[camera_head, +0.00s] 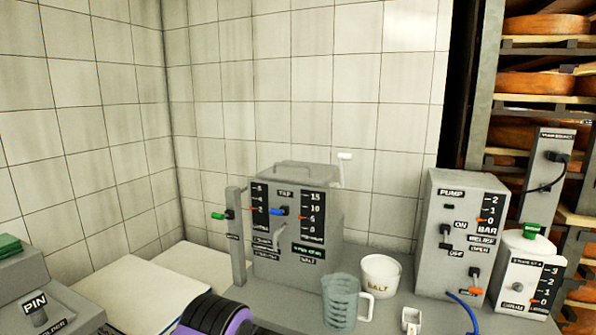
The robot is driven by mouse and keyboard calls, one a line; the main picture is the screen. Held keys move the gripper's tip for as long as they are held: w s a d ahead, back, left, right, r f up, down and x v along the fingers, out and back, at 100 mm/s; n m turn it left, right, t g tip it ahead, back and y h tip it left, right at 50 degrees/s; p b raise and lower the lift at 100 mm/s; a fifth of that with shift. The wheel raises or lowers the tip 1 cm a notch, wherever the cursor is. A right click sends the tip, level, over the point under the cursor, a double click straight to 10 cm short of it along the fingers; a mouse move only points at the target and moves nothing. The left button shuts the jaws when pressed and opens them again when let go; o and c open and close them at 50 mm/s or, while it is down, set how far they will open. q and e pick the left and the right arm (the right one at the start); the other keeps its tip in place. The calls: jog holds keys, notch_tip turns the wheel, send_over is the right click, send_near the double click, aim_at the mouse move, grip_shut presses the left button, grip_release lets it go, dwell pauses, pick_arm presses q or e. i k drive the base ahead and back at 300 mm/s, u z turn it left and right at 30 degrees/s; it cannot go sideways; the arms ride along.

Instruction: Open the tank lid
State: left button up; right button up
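The tank appears to be the grey box (325,222) in the middle of the bench, against the tiled wall. Its front carries a "TAP" label, black scales with white numbers and a blue lever (279,211). A flat grey lid (297,178) with a low bar handle (303,164) lies on top and looks closed. A white-ended crank or lever (345,157) sticks up at its right rear. Neither gripper shows. A black and purple rounded part at the bottom edge looks like one of my arm links; I cannot tell which arm.
A grey post (237,240) with a green-handled lever stands left of the tank. A clear jug (340,300) and a white salt tub (381,276) stand in front right. A pump box (459,238) stands farther right, before shelves of cheese wheels. Pale slabs (135,290) lie left.

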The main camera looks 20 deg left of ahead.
aim_at(315, 174)
jog(key=z, duration=0.05)
jog(key=i, duration=1.05)
jog(key=u, duration=0.7)
